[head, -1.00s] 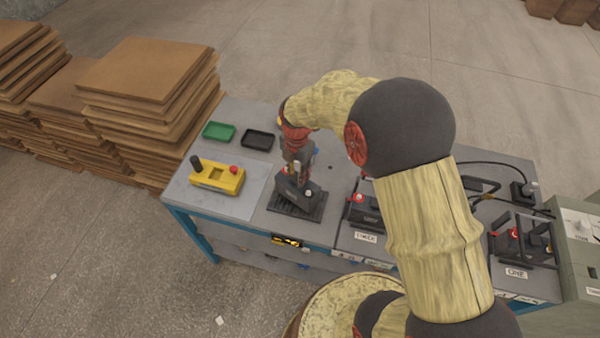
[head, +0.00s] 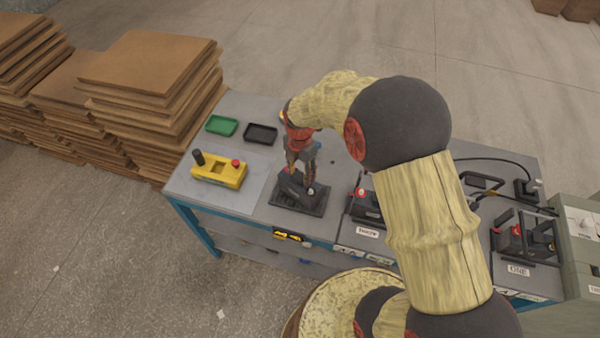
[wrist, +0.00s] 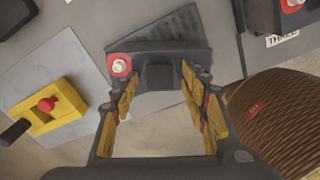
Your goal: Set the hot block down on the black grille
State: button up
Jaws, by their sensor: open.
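The hot block (head: 296,186) is a dark battery-like block with a red-ringed pale terminal. It rests on the black grille (head: 284,203) at the table's front edge, turned somewhat relative to it. In the wrist view the block (wrist: 185,62) lies across the picture just beyond the fingertips, and the ribbed grille (wrist: 170,25) shows behind it. My gripper (head: 302,165) points down over the block. In the wrist view my gripper (wrist: 160,88) is open, its yellow-padded fingers apart on either side of the block's raised middle part. The block's underside is hidden.
Left of the grille is a yellow box (head: 219,170) with a black post and red button. Green (head: 221,125) and black (head: 260,134) trays lie behind. Labelled battery stations with cables (head: 518,240) stand right. Cardboard stacks (head: 150,75) flank the table. A brown drum-like thing (wrist: 275,120) is near the gripper.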

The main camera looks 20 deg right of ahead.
jog(key=shift+r, duration=0.1)
notch_tip(320, 180, up, 19)
jog(key=s+m+t+p, duration=0.1)
jog(key=s+m+p, duration=0.1)
jog(key=s+m, duration=0.15)
jog(key=s+r+m+t, duration=0.2)
jog(key=s+r+m, duration=0.4)
jog(key=s+m, duration=0.3)
jog(key=s+r+m+t, duration=0.2)
jog(key=s+r+m, duration=0.4)
jog(key=s+m, duration=0.3)
jog(key=m, duration=0.3)
jog(key=shift+s+r+t, duration=0.25)
jog(key=shift+t, duration=0.05)
